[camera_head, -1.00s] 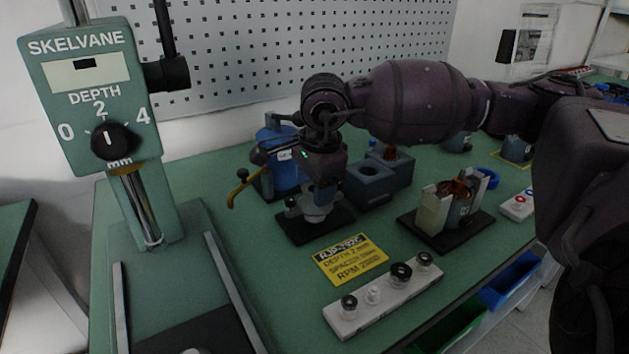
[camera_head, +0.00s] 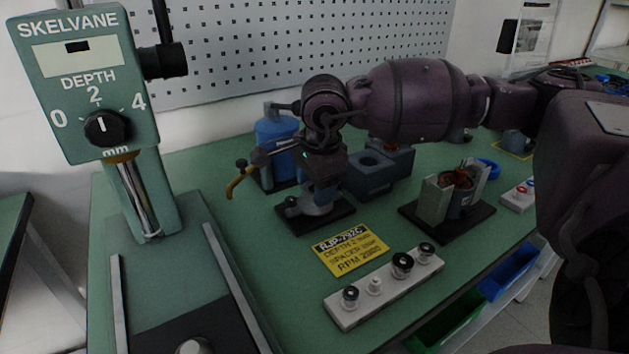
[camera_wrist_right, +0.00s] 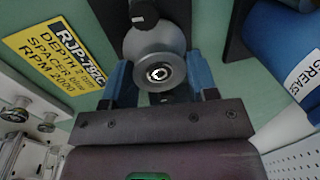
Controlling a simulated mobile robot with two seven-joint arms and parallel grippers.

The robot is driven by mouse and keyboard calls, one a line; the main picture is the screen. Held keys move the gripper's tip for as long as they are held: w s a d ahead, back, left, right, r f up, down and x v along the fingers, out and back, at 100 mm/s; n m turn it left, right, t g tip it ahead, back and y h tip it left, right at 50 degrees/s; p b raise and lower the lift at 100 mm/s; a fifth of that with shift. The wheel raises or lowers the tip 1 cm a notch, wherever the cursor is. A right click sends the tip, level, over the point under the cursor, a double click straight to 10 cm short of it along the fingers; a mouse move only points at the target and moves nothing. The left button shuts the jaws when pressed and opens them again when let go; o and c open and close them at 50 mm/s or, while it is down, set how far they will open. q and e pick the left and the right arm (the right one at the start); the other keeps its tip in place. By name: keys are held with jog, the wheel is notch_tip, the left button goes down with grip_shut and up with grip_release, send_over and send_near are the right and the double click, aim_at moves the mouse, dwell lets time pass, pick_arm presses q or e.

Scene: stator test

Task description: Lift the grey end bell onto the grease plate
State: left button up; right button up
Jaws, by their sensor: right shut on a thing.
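The grey end bell (camera_wrist_right: 157,48) is round with a pale ring at its centre, and sits between the blue fingers of my right gripper (camera_wrist_right: 167,85) in the right wrist view. In the head view my right gripper (camera_head: 319,199) points down, shut on the end bell (camera_head: 318,209). The bell is at a black plate (camera_head: 300,229) in front of the blue grease container (camera_head: 277,140). Whether it touches the plate or is slightly above is hard to tell. A small black knob shows beside the bell. My left gripper is not in view.
A green depth gauge stand (camera_head: 85,80) is at left. A yellow sign (camera_head: 350,250) and a white strip with several small parts (camera_head: 375,300) lie in front. A stator holder (camera_head: 437,200) and a blue-grey block (camera_head: 370,170) stand to the right. A yellow-handled lever (camera_head: 236,185) is close left.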

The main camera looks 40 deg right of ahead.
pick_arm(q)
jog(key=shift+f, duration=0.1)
pick_arm(e)
jog(key=shift+f, duration=0.1)
jog(key=o, duration=0.9)
jog(key=shift+r, duration=0.25)
jog(key=r, duration=0.2)
jog(key=r+p, duration=0.1)
jog(key=shift+s+a+r, duration=0.1)
jog(key=shift+s+r, duration=0.15)
jog(key=shift+r, duration=0.05)
pick_arm(q)
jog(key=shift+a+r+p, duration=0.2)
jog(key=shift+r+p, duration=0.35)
jog(key=shift+p, duration=0.1)
pick_arm(e)
jog(key=shift+s+a+r, duration=0.1)
jog(key=shift+s+r, duration=0.1)
jog(key=shift+r, duration=0.9)
jog(key=shift+s+r, duration=0.2)
jog(key=shift+r, duration=0.9)
jog(key=shift+s+a+r, duration=0.1)
jog(key=shift+s+r, duration=0.1)
jog(key=shift+r, duration=0.9)
